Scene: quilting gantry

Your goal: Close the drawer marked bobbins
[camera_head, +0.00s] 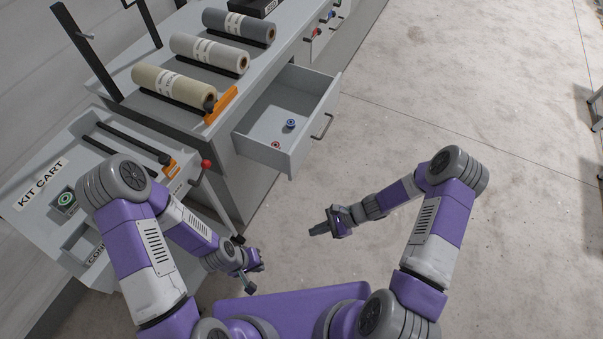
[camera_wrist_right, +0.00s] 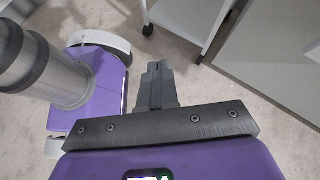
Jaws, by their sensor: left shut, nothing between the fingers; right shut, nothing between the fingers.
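An open drawer (camera_head: 312,113) sticks out from the grey cabinet in the head view, with a dark bar handle (camera_head: 322,126) on its front. A blue bobbin (camera_head: 291,123) and a red bobbin (camera_head: 275,145) lie inside it. No label on this drawer is readable from here. My right gripper (camera_head: 312,232) is shut and empty, in front of and below the drawer, apart from it. It also shows shut in the right wrist view (camera_wrist_right: 153,68). My left gripper (camera_head: 256,279) is shut and empty, low beside the kit cart and apart from the drawer.
Several fabric rolls (camera_head: 205,52) lie on the cabinet top (camera_head: 272,62), with an orange tool (camera_head: 222,105) at its edge. The kit cart (camera_head: 95,145) stands at the left, with a red knob (camera_head: 206,164).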

